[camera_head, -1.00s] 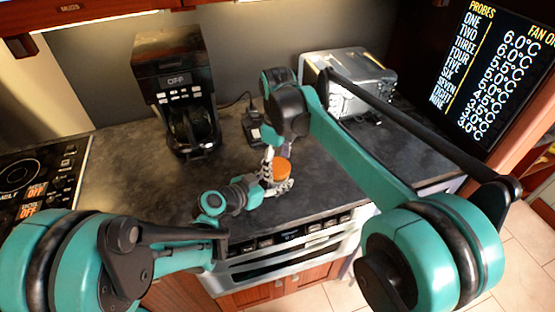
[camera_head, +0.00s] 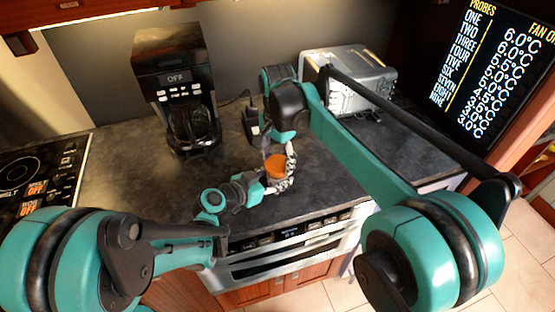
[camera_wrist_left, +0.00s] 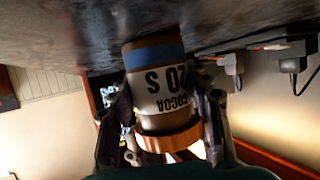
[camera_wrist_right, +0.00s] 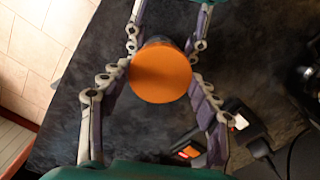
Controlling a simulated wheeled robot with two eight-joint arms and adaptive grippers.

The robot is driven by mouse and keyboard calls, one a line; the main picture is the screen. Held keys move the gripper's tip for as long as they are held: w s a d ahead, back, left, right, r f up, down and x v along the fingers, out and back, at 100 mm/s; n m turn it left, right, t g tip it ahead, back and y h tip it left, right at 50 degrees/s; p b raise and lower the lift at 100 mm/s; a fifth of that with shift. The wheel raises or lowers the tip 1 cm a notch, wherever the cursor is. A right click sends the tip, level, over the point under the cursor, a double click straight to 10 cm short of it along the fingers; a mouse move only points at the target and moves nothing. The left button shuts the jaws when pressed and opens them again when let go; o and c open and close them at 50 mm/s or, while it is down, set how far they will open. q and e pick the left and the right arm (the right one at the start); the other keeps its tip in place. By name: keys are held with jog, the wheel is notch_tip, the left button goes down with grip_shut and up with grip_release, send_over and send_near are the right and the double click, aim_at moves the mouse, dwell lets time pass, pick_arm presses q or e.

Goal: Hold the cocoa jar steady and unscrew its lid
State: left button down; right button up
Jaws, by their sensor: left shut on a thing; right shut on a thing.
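The cocoa jar stands upright on the dark counter; its orange lid (camera_head: 275,163) shows in the head view. In the left wrist view the jar (camera_wrist_left: 160,85) appears upside down, with its "COCOA" label, a blue band and the lid (camera_wrist_left: 168,140). My left gripper (camera_head: 272,183) is shut on the jar's body from the side, a finger along each side. My right gripper (camera_head: 279,158) comes down from above and is shut on the lid. In the right wrist view the lid (camera_wrist_right: 160,73) lies between its fingers. The lid's threads are hidden.
A coffee maker (camera_head: 181,85) stands at the back left and a silver appliance (camera_head: 352,75) at the back right. A small black device (camera_head: 252,122) with a cable is behind the jar. The cooktop (camera_head: 38,175) is at the left.

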jog(key=n, duration=0.9)
jog(key=shift+n, duration=0.3)
jog(key=n, duration=0.4)
jog(key=shift+n, duration=0.4)
jog(key=n, duration=0.4)
jog(key=shift+n, duration=0.3)
jog(key=n, duration=0.4)
jog(key=shift+n, duration=0.3)
jog(key=n, duration=0.4)
jog(key=shift+n, duration=0.4)
jog(key=n, duration=0.4)
jog(key=shift+r+n, duration=0.1)
jog(key=shift+n, duration=0.2)
jog(key=n, duration=0.6)
